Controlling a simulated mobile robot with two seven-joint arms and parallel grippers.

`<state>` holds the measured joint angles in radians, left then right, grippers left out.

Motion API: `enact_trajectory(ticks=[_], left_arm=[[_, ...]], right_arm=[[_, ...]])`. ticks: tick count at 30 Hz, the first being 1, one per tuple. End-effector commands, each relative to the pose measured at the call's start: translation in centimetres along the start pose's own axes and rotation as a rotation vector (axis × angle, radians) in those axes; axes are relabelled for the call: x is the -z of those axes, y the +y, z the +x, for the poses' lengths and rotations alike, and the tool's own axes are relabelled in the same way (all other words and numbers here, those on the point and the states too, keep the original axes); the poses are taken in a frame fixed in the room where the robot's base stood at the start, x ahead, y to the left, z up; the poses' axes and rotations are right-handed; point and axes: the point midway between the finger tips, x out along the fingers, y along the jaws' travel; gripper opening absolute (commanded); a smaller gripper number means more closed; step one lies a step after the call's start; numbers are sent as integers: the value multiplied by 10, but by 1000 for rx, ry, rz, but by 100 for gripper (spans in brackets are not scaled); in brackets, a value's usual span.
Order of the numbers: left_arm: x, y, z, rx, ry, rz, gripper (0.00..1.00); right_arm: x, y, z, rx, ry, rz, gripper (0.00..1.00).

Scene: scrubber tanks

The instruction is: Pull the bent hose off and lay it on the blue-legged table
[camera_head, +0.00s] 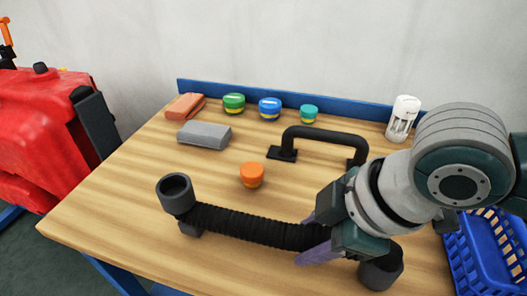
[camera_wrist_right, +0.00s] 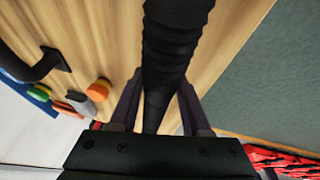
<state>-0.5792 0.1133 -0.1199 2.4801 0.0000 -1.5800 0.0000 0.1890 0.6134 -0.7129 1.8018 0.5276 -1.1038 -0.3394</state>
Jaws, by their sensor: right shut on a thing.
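The bent hose (camera_head: 255,228) is black and ribbed, with a wide grey-black cuff at each end. It lies along the front of the wooden table (camera_head: 120,215), whose blue leg shows below. Its left cuff (camera_head: 174,193) opens upward; its right cuff (camera_head: 381,268) is partly behind my gripper. My right gripper (camera_head: 312,238) has its purple fingers shut around the hose near the right end. In the right wrist view the hose (camera_wrist_right: 175,50) runs up between the two fingers (camera_wrist_right: 160,105). Whether the hose touches the tabletop under the gripper cannot be told. My left gripper is not in view.
A black handle (camera_head: 325,135) stands behind the hose. An orange-lidded jar (camera_head: 251,175), grey block (camera_head: 204,134), brick (camera_head: 185,106), several coloured jars and a white shaker (camera_head: 403,118) stand farther back. A blue basket (camera_head: 485,255) is at right, a red machine (camera_head: 45,125) at left.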

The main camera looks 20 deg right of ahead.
Motion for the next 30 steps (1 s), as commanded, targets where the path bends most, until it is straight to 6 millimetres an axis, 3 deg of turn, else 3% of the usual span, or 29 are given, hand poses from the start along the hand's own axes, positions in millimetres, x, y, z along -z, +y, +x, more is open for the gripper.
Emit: enact_trajectory(ticks=[30], left_arm=[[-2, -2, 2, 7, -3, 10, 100]], right_arm=[[-2, -1, 6, 0, 2, 0, 0]])
